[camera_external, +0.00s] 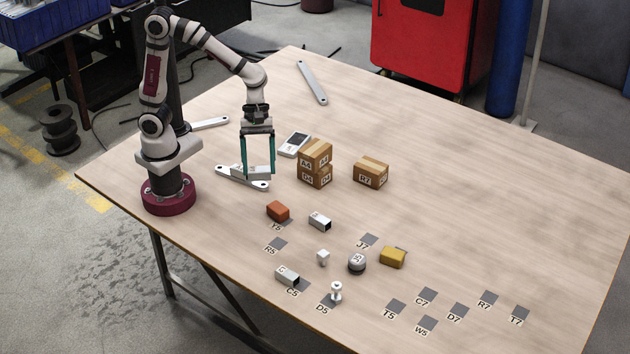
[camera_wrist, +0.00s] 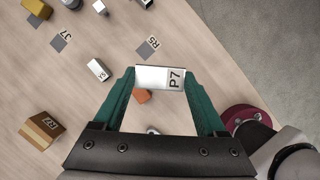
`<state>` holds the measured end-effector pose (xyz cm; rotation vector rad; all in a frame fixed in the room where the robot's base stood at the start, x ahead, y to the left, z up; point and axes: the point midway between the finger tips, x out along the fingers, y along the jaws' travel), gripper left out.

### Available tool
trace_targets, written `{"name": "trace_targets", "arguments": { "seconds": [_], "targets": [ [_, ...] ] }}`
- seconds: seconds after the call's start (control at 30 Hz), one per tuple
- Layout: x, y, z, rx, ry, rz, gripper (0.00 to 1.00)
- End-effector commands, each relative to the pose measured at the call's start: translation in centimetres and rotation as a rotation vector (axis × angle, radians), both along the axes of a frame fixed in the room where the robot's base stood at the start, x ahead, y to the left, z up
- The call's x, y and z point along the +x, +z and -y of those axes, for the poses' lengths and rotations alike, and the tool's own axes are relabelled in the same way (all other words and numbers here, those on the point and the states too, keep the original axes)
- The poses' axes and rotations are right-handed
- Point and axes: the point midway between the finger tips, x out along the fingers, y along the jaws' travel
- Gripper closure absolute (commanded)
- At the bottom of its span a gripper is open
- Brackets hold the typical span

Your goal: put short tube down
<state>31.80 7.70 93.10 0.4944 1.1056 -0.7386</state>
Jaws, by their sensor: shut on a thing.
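My gripper (camera_external: 258,174) is shut on a short tube (camera_external: 257,172), pale and square-sided. In the wrist view the short tube (camera_wrist: 160,77) lies across between the two teal fingertips, with a "P7" label on its right part. In the external view it is low over the table, beside or above a flat pale bracket bar (camera_external: 235,180). I cannot tell whether it touches the bar or the table.
Another carton (camera_external: 370,172) is farther right. An orange block (camera_external: 278,211), a silver tube (camera_external: 320,222) and labelled dark squares (camera_external: 396,306) lie nearer the front. The table's right side is clear.

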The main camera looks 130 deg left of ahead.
Motion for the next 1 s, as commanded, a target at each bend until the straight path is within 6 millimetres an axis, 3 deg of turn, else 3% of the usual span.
{"name": "trace_targets", "arguments": {
  "seconds": [0.03,0.2,0.3,0.4,0.5,0.73,1.0],
  "targets": [
    [0.1,0.0,-3.2,-0.001,0.094,-0.001,0.83],
    [-2.0,-0.2,-14.5,-0.001,0.412,-0.001,0.83],
    [-4.3,-0.4,-19.4,-0.001,0.556,-0.001,0.83],
    [-6.4,-0.5,-22.8,0.0,0.661,0.0,0.83],
    [-8.1,-0.6,-25.2,-0.001,0.734,0.001,0.83],
    [-11.2,-0.8,-28.5,-0.001,0.848,0.0,0.83],
    [-11.0,-5.1,-28.3,-0.003,0.843,-0.001,0.83]
  ]
}}
